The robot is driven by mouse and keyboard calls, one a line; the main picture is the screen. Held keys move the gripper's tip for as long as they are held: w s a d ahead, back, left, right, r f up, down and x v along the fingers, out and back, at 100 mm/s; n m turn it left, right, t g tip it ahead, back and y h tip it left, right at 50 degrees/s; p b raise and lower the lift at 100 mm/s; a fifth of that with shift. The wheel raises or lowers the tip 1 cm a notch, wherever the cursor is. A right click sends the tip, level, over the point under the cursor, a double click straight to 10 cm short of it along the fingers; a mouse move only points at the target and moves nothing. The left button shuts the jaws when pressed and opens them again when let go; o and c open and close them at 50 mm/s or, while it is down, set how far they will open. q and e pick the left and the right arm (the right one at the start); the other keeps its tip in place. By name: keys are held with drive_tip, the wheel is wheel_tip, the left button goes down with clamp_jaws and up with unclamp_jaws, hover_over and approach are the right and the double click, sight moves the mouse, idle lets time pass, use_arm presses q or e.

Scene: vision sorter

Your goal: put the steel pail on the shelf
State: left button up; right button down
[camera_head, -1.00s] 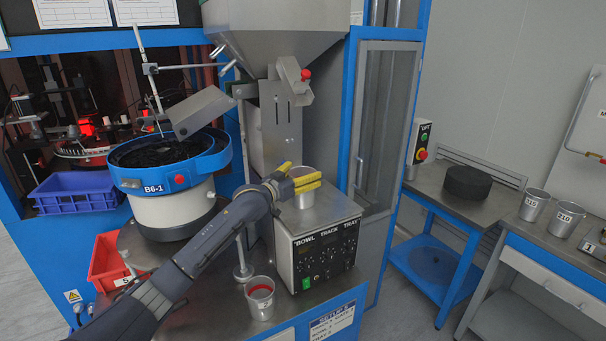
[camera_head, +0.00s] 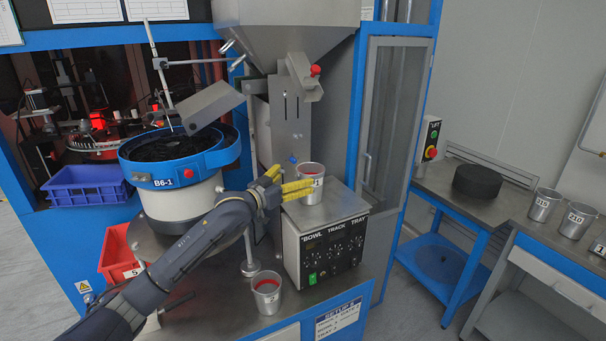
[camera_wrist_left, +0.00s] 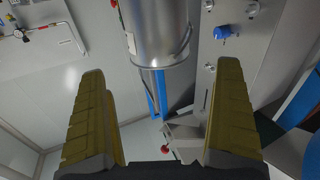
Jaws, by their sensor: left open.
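A steel pail (camera_head: 315,172) with a white number label and red inside stands upright on top of the grey control box. My left gripper (camera_head: 294,180) has yellow fingers and is open, just left of this pail. One finger overlaps the pail's lower front in the head view; I cannot tell whether it touches. In the left wrist view, a shiny steel cylinder (camera_wrist_left: 155,35), likely this pail, shows beyond the gap between the open fingers (camera_wrist_left: 155,115). A blue lower shelf (camera_head: 437,262) is under the bench at right. My right gripper is not in view.
A second pail (camera_head: 266,299) with red inside stands on the machine table beside the control box (camera_head: 325,248). More numbered pails (camera_head: 577,222) and a black round block (camera_head: 477,181) stand on the right benches.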

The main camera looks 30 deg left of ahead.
use_arm(q)
drive_tip(key=shift+v, duration=1.8)
